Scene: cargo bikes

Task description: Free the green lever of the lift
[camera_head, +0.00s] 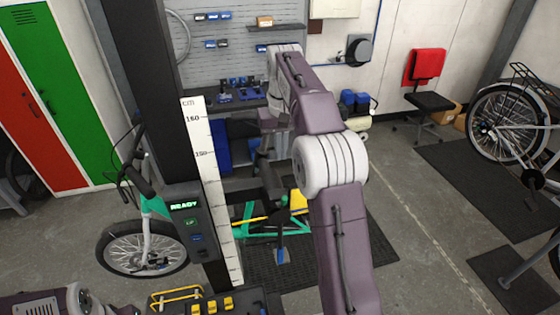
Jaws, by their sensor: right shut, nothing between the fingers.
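The lift is a dark upright column with a white centimetre scale (214,190) and a control panel (187,222) whose display reads READY. The panel has a green button and a blue button. I cannot make out a green lever for certain. A green cargo bike (250,228) stands behind the column, partly hidden by it and by my right arm. My right gripper (262,150) is shut and empty, pointing down above the bike, right of the scale. I cannot tell whether it touches anything. Part of my left arm shows at the lower left, but its gripper does not.
A workbench with blue items (240,94) stands behind, under a pegboard. A red and black chair (428,82) and another bike (505,125) are at the right. Green and red lockers (65,85) stand left. A tray with yellow parts (210,307) is at the bottom.

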